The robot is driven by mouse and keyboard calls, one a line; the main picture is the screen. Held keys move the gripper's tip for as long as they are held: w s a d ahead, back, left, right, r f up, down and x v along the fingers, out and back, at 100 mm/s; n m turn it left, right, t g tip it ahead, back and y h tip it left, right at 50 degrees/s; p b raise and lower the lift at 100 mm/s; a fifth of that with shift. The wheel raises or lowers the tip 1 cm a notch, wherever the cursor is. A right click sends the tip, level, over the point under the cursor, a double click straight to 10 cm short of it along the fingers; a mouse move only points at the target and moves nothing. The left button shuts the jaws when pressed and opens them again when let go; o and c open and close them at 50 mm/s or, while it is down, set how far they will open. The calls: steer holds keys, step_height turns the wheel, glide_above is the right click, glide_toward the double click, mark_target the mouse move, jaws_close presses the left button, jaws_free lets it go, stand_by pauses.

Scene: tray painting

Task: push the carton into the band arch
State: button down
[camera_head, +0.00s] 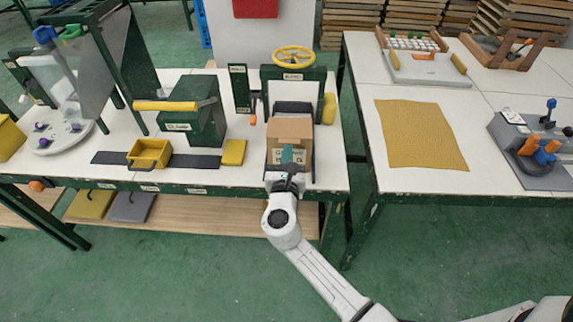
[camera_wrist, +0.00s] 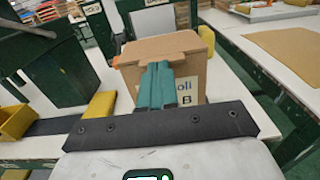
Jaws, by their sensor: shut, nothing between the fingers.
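The brown carton (camera_head: 291,128) with a white printed label stands on a dark strip near the front of the left table. The band arch (camera_head: 266,80), a dark green frame with a yellow handwheel on top, stands just behind it. The carton's front is outside the arch; whether its far end is inside I cannot tell. My gripper (camera_head: 289,156) is at the carton's near face with its teal fingers closed together. In the wrist view the fingers (camera_wrist: 157,88) cover part of the face of the carton (camera_wrist: 187,68); they look very close to it, but contact is unclear.
A yellow bin (camera_head: 150,153) and a yellow block (camera_head: 233,152) sit left of the carton along a dark strip. A green machine (camera_head: 195,125) with a yellow roller stands behind them. The right table holds a yellow mat (camera_head: 420,135), beyond a gap.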

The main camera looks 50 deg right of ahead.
steer(key=shift+w+d, duration=0.25)
steer(key=shift+d, duration=0.15)
steer(key=b+x, duration=0.9)
steer(key=x, duration=1.2)
steer(key=shift+w+d, duration=0.15)
steer(key=shift+w, duration=0.05)
